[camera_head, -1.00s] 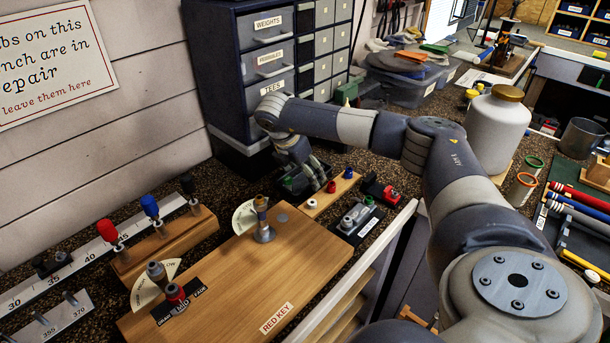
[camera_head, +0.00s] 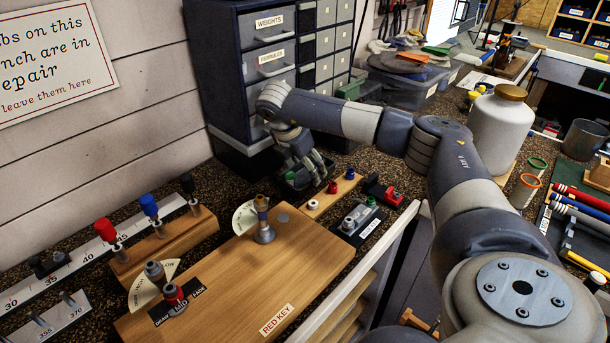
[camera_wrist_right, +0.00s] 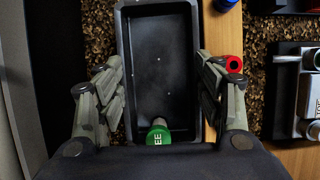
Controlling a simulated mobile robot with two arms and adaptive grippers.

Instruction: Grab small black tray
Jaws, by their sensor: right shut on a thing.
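The small black tray (camera_wrist_right: 165,50) is a shallow rectangular box in the right wrist view. A green-topped piece (camera_wrist_right: 158,136) with partly hidden lettering shows at its near end. In the head view the tray (camera_head: 291,182) is on the dark speckled bench in front of the drawer cabinet, partly hidden by my fingers. My right gripper (camera_head: 312,170) reaches down over it. In the wrist view my right gripper's fingers (camera_wrist_right: 161,72) lie along both long sides of the tray, shut on it. My left gripper is not in view.
A wooden strip with a red-topped piece (camera_head: 332,187) lies right beside the tray. The drawer cabinet (camera_head: 228,75) stands close behind. A wooden board with dials (camera_head: 235,285) fills the front. A white jar (camera_head: 499,130) stands at the right.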

